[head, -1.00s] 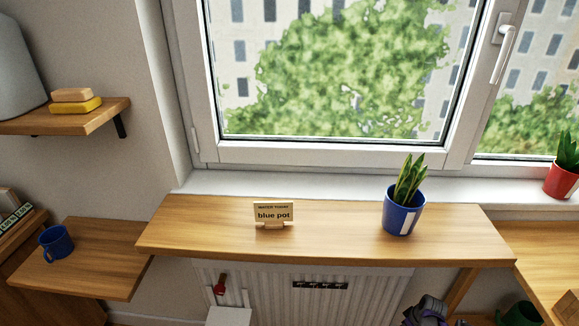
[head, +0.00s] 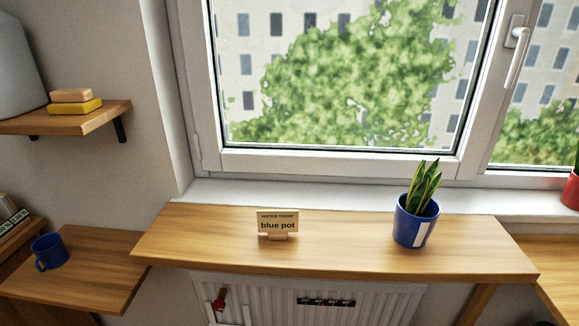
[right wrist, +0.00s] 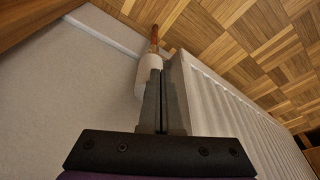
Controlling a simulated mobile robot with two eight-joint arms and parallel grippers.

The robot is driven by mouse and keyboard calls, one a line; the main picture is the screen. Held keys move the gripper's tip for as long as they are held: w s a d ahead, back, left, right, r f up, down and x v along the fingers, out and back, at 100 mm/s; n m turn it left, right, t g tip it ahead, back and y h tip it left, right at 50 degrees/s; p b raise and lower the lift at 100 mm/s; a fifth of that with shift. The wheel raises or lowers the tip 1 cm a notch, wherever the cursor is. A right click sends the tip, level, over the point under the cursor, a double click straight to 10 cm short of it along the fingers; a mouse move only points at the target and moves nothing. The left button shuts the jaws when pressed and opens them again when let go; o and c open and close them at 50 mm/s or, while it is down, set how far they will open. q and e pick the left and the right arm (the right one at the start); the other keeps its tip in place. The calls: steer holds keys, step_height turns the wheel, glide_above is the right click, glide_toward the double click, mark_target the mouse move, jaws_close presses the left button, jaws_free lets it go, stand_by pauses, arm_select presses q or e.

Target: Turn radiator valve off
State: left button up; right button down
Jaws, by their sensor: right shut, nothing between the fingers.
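The white ribbed radiator (head: 262,300) stands under the wooden shelf below the window, its lower part cut off by the frame. A red valve handle (head: 219,298) shows at its left side. My right gripper (right wrist: 162,76) is shut and empty in the right wrist view. It points along the end of the radiator (right wrist: 222,92), close to a white cylindrical fitting (right wrist: 149,70) with a copper pipe (right wrist: 154,38) behind it. I cannot tell whether the fingers touch the fitting. The red handle is not seen in that view. My left gripper is not in view.
The wooden shelf (head: 320,258) overhangs the radiator and carries a "blue pot" sign (head: 278,223) and a blue potted plant (head: 413,222). A blue mug (head: 49,251) stands on a lower shelf at left. A wall (right wrist: 70,95) and parquet floor (right wrist: 235,40) border the right gripper.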

steer(key=shift+w, duration=0.25)
stand_by(0.7)
steer(key=shift+w+d+b, duration=0.1)
steer(key=shift+d+b, duration=0.25)
steer(key=shift+b, duration=0.45)
steer(key=shift+w+d+b, duration=0.3)
steer(key=shift+d+b, duration=0.35)
steer(key=shift+b, duration=0.05)
steer(key=shift+w+d, duration=0.1)
steer(key=shift+w, duration=0.05)
steer(key=shift+d, duration=0.1)
step_height(320, 180, up, 6)
steer(key=p, duration=0.3)
steer(key=shift+s+d, duration=0.25)
steer(key=shift+s, duration=0.05)
